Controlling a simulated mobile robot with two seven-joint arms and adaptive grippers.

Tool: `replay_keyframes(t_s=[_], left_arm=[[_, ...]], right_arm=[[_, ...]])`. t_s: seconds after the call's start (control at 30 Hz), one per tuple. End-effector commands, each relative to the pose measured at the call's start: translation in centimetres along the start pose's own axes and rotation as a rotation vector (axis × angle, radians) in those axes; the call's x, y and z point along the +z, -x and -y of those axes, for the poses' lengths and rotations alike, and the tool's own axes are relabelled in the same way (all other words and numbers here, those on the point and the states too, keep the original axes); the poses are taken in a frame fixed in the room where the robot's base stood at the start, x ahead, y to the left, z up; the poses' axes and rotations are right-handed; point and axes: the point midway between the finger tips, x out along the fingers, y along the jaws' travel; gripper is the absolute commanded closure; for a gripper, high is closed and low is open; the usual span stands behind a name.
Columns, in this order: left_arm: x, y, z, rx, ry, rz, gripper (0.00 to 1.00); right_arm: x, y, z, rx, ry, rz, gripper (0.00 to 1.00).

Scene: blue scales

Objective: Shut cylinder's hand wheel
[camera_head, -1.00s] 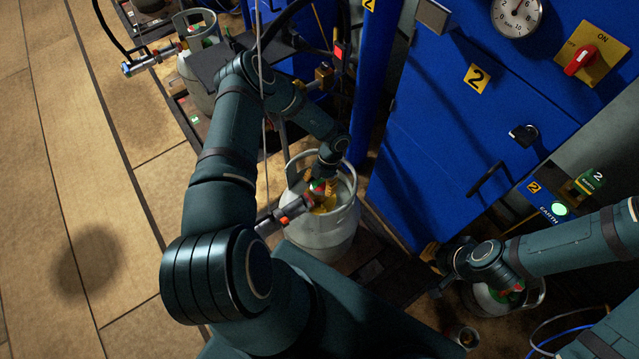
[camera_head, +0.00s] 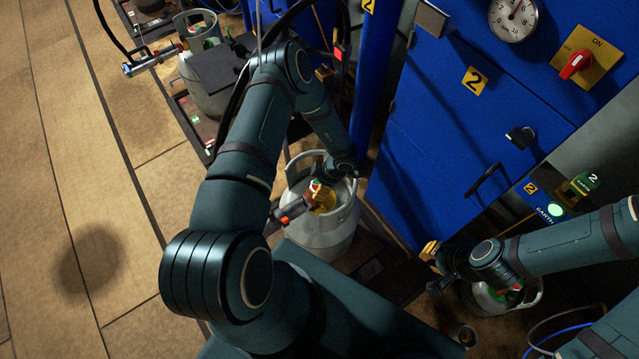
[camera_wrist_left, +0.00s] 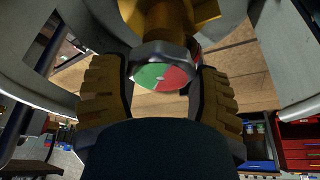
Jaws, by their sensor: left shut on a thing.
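The grey gas cylinder (camera_head: 330,232) stands upright in a collar near the middle of the head view. Its hand wheel (camera_head: 315,188), with a green and red top, sits inside the collar above a brass valve. In the left wrist view the hand wheel (camera_wrist_left: 163,76) is between my two ridged yellow-brown fingers. My left gripper (camera_wrist_left: 160,88) is shut on it. In the head view my left wrist partly covers the collar and fingers. My right gripper (camera_head: 433,270) is apart from this cylinder, at the lower right, with its fingers spread and empty.
Another cylinder (camera_head: 485,300) stands under my right arm. A blue cabinet (camera_head: 440,150) with a pressure gauge (camera_head: 513,18) and a red switch (camera_head: 576,65) is close on the right. A further cylinder (camera_head: 205,95) stands at upper left. The tan floor (camera_head: 90,200) at left is clear.

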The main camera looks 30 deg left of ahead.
Motion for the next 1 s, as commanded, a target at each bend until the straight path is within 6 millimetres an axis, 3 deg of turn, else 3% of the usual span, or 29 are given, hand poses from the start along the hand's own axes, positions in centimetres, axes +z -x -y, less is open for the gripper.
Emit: replay_keyframes(t_s=[0.5,1.0], left_arm=[[-0.31,-0.14,0.08,0.173,-0.429,-0.008,0.71],[-0.35,-0.15,-0.07,0.258,-0.626,-0.007,0.71]], right_arm=[[0.02,0.27,0.10,0.000,0.000,0.001,1.00],[0.03,0.18,0.07,0.000,0.000,0.001,1.00]])
